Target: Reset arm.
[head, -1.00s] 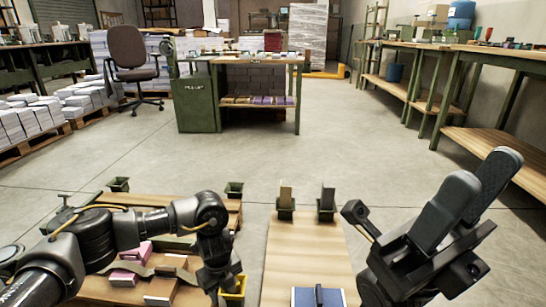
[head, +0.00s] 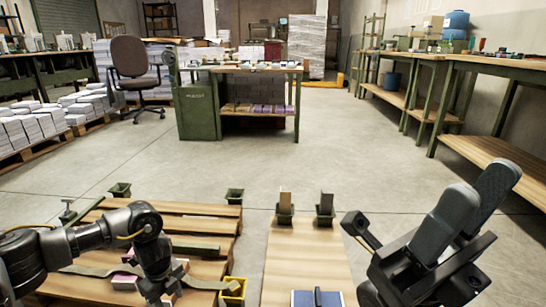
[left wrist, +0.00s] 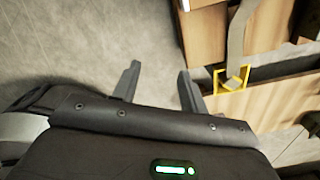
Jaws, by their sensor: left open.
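My left gripper (left wrist: 158,82) is open and empty in the left wrist view, its two fingers spread over grey floor. In the head view my left arm bends down at the lower left, over the slatted wooden pallet (head: 195,222); its fingers are hard to make out there. My right gripper (head: 480,183) is raised at the lower right, its two thick grey fingers apart with nothing between them. It is right of the light wooden board (head: 306,255) and touches nothing that I can see.
A yellow-rimmed bin (head: 234,291) stands at the pallet's right edge and shows in the left wrist view (left wrist: 217,80). Small pink and white blocks (head: 124,282) lie near my left arm. A blue item (head: 303,298) lies on the board. Open floor (head: 330,140) stretches beyond to a green workbench (head: 197,112).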

